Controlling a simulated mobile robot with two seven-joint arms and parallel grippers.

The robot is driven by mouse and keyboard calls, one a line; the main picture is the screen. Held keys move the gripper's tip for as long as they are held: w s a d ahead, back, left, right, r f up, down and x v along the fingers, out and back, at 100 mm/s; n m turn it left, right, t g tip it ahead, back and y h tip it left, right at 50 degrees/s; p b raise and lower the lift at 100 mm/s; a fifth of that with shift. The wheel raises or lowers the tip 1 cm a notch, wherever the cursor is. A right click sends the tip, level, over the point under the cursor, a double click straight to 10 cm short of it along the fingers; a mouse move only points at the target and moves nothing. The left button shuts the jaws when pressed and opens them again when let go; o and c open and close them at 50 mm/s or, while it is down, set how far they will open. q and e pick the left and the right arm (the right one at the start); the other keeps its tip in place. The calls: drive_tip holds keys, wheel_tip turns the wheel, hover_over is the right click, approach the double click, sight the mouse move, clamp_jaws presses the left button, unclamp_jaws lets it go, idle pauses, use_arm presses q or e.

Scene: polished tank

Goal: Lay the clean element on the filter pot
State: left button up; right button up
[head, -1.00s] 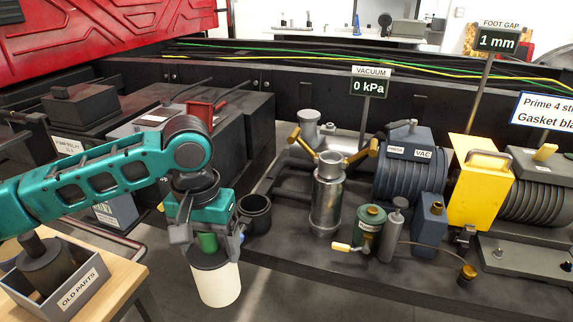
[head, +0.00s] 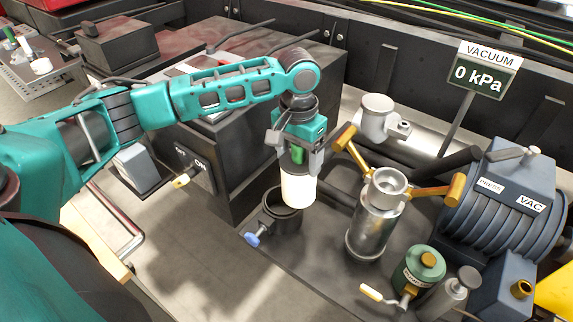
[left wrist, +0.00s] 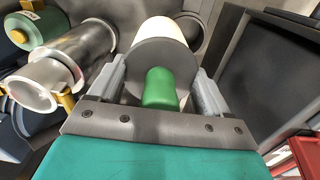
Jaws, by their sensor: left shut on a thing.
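The clean element (head: 298,189) is a white cylinder with a dark cap and a green knob. My left gripper (head: 298,158) is shut on its green knob and holds it upright in the air. In the left wrist view the green knob (left wrist: 160,88) sits between the two fingers. A black open pot (head: 283,222) with a blue-handled valve, seemingly the filter pot, stands on the deck. In the head view the element's lower end appears just above and right of the pot's mouth; the height gap is hard to tell. My right gripper is not in view.
A silver cylinder (head: 373,222) with brass arms stands close to the right of the pot. A dark box (head: 245,150) with a switch stands behind and left. A green canister (head: 418,270) and the vacuum sign (head: 480,75) are further right.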

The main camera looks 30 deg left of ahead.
use_arm(q)
drive_tip(key=shift+m, duration=0.5)
drive_tip(key=a+f, duration=0.1)
drive_tip(key=w+a+f, duration=0.1)
drive_tip(key=a+f, duration=0.1)
drive_tip(key=w+a+f, duration=0.1)
drive_tip(key=shift+a+f, duration=0.2)
drive_tip(key=shift+a, duration=0.15)
wheel_tip(320, 180, down, 10)
drive_tip(key=b, duration=0.8)
drive_tip(key=shift+a+r, duration=0.25)
drive_tip(key=shift+a, duration=0.15)
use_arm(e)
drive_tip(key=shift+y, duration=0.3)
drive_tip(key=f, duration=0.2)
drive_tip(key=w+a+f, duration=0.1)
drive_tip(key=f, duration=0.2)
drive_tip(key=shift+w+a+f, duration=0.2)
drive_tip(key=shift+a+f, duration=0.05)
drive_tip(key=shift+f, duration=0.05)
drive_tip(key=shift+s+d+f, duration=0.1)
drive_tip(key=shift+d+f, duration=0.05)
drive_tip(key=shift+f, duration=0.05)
use_arm(q)
drive_tip(key=shift+f, duration=1)
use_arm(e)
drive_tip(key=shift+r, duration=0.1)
use_arm(q)
drive_tip(key=o, duration=1.5)
